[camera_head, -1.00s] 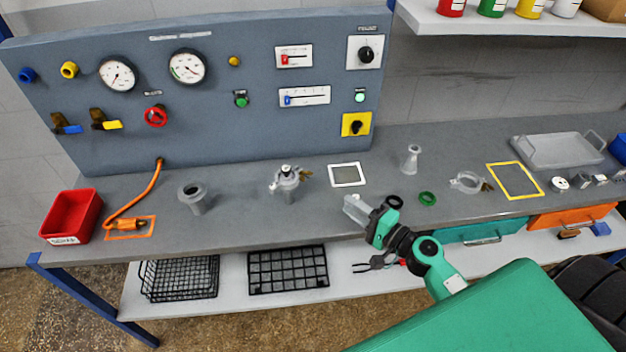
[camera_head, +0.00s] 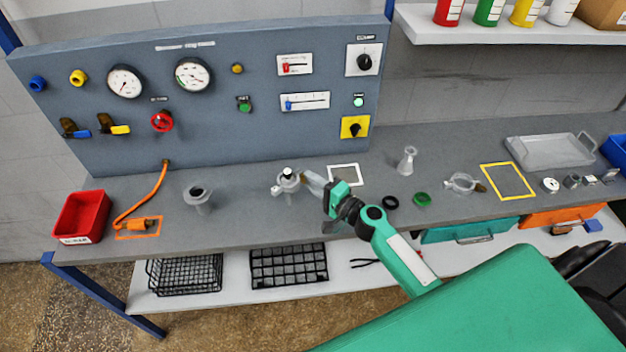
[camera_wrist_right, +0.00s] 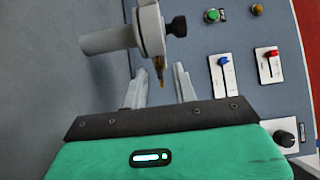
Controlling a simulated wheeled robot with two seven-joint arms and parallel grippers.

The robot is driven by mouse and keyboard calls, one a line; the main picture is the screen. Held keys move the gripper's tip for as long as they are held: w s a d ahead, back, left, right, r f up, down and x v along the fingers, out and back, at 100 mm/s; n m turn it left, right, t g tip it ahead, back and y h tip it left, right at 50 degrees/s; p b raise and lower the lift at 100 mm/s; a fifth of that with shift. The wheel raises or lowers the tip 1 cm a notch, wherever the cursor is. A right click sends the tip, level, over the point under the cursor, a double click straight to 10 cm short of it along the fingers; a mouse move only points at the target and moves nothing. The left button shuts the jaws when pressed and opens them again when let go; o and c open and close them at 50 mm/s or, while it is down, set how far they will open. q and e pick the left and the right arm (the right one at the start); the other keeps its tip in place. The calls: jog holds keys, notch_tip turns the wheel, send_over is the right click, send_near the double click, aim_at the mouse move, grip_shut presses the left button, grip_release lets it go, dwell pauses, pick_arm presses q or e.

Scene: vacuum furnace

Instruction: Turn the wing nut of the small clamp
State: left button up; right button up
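The small clamp (camera_head: 288,178) sits around the grey metal fitting that stands upright on the bench, left of centre in the head view. It also shows in the right wrist view (camera_wrist_right: 152,28) as a grey ring. Its brass wing nut (camera_wrist_right: 159,68) points down between my right gripper's fingers in the wrist view. In the head view the nut is mostly hidden by the gripper. My right gripper (camera_head: 312,180) is at the right side of the clamp. Its two fingers (camera_wrist_right: 158,90) are apart, with gaps on both sides of the nut. My left gripper is not in view.
A grey flanged pipe piece (camera_head: 198,196) stands left of the fitting. A white square outline (camera_head: 345,175), black ring (camera_head: 391,203), green ring (camera_head: 422,199) and larger clamp (camera_head: 460,183) lie to the right. The control panel (camera_head: 215,130) rises close behind.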

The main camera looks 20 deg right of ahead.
jog(key=shift+w, duration=0.1)
grip_shut()
jog(key=shift+m, duration=0.3)
jog(key=m, duration=0.7)
jog(key=m+p, duration=0.1)
jog(key=m, duration=0.4)
jog(key=shift+r, duration=0.1)
jog(key=m+p, duration=0.2)
jog(key=m, duration=0.3)
jog(key=shift+m, duration=0.3)
